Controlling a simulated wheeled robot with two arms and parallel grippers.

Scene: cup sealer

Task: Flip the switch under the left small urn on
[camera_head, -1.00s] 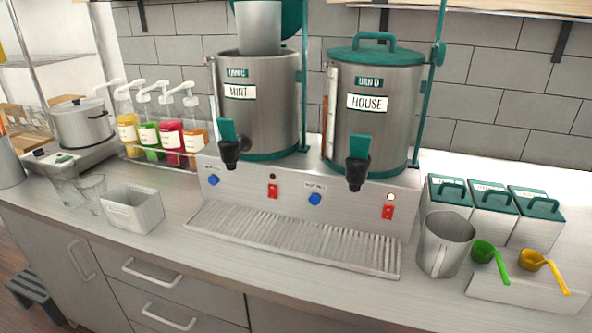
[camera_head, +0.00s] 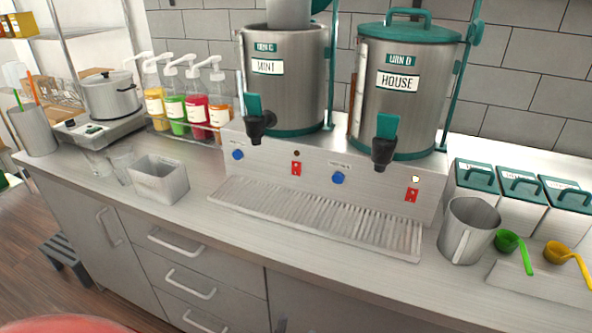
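The left urn (camera_head: 284,90), labelled URN C and MINT, stands on a metal base. Its green-handled black tap (camera_head: 258,118) faces forward. Below it on the base front are a red switch (camera_head: 296,168), a dark round lamp (camera_head: 297,153) and a blue knob (camera_head: 238,155). The right urn (camera_head: 400,105), labelled URN D and HOUSE, has a green lid on. Under it are a red switch (camera_head: 412,195), a pale, lit-looking lamp (camera_head: 415,179) and a blue knob (camera_head: 338,178). The switches' tilt is too small to tell. Neither of my grippers is in view.
A ribbed drip tray (camera_head: 330,240) lies before the base. Left are a metal bin (camera_head: 158,182), clear glasses (camera_head: 122,160), pump bottles (camera_head: 195,120) and a pot (camera_head: 112,95). Right are a metal pitcher (camera_head: 468,230), green-lidded boxes (camera_head: 515,205) and scoops (camera_head: 512,242).

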